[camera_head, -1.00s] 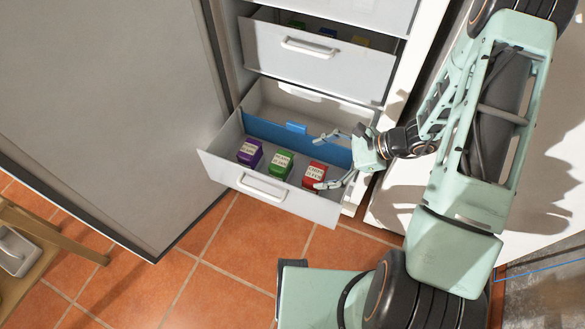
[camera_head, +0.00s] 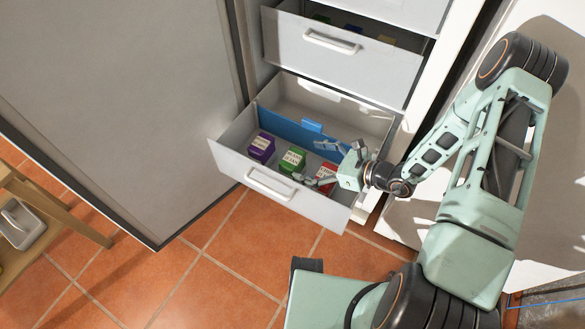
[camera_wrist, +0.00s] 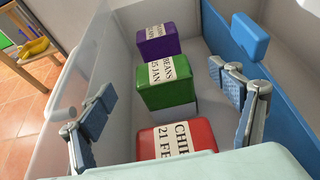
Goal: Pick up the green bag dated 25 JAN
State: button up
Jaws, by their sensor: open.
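The green bag (camera_head: 292,159) stands in the front part of the open freezer drawer, between the purple bag (camera_head: 262,147) and the red bag (camera_head: 326,177). In the wrist view the green bag (camera_wrist: 165,92) has a white label reading BEANS, with 25 JAN partly readable. My gripper (camera_head: 310,162) is open and empty. Its fingers spread over the red bag and reach toward the green bag, one side near the drawer front, the other near the blue divider. The red bag (camera_wrist: 178,139), label partly cut off, lies nearest the wrist camera.
A blue divider (camera_head: 290,131) splits the drawer and the drawer front (camera_head: 268,184) walls the near side. Another partly open drawer (camera_head: 340,58) is above. The freezer door (camera_head: 110,110) stands open at left. A wooden table (camera_head: 60,212) is at lower left.

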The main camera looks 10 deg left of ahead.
aim_at(295, 159)
jog(key=x, duration=0.2)
jog(key=f+b+x, duration=0.1)
jog(key=x, duration=0.1)
jog(key=shift+w+a+f, duration=0.1)
jog(key=shift+w+a, duration=0.1)
jog(key=shift+a, duration=0.1)
jog(key=shift+c, duration=0.6)
jog(key=c, duration=2)
